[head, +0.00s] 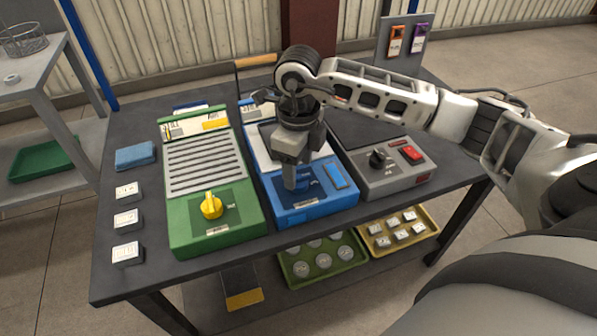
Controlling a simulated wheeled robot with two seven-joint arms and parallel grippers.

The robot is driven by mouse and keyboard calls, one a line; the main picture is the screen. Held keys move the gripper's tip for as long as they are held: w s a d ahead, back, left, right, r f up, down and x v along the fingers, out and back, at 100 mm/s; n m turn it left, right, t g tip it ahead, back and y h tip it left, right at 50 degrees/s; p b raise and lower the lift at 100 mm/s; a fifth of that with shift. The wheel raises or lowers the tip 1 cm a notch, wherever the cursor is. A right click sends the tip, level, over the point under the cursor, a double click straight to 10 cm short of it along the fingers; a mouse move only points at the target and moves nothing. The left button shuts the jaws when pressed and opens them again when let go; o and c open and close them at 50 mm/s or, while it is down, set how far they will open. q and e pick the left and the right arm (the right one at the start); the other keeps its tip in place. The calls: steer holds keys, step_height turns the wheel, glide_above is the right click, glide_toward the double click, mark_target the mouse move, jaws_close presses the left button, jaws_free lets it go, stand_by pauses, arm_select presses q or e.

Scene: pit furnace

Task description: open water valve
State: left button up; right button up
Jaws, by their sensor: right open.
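My right arm comes in from the right and reaches over the blue unit on the table. My right gripper (291,186) points down at the front panel of the blue unit (316,212). It is open. A blue knob or handle (306,181) shows just beside the fingers, partly hidden by them. I cannot tell whether the fingers touch it or stand around it. No part is clearly labelled as the water valve at this size. My left gripper is not in view.
A green unit (182,230) with a yellow knob (211,205) stands left of the blue one. A grey control box (393,183) with a black knob and red switch stands right. Small blocks (126,220) line the table's left side. Trays (322,278) sit below.

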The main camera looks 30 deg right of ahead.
mark_target(298, 177)
step_height(298, 177, up, 13)
steer(key=shift+f, duration=0.15)
stand_by(0.5)
